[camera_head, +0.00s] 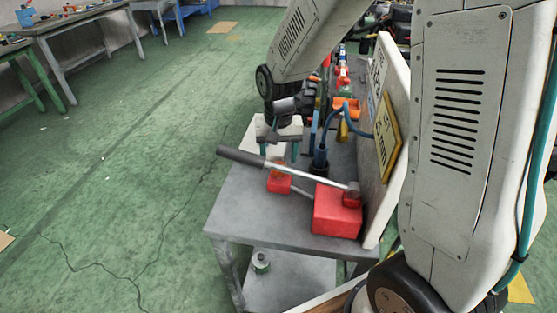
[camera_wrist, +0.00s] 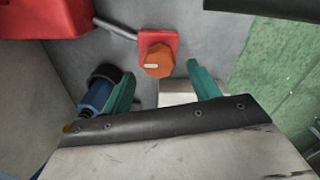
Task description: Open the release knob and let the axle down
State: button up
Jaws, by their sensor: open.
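The release knob (camera_wrist: 157,63) is orange with a pale mark and sits on a small red block (camera_wrist: 157,38). In the head view the red block (camera_head: 279,184) stands on the grey bench behind the long lever. My gripper (camera_wrist: 161,74) is open, with its teal fingers spread. In the wrist view the knob lies just beyond the fingertips, between them and apart from both. In the head view my gripper (camera_head: 280,152) hangs above the block, its fingertips partly hidden by the lever. I cannot make out the axle.
A steel lever (camera_head: 305,179) with a dark grip rises from the red pump box (camera_head: 338,212) and crosses close by my gripper. A blue cylinder (camera_wrist: 97,96) stands left of my fingers. A sign board (camera_head: 396,90) edges the grey bench (camera_head: 240,215). Its near left top is clear.

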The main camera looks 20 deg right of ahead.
jog(key=shift+f, duration=1.3)
jog(key=c, duration=1)
jog(key=shift+o, duration=0.2)
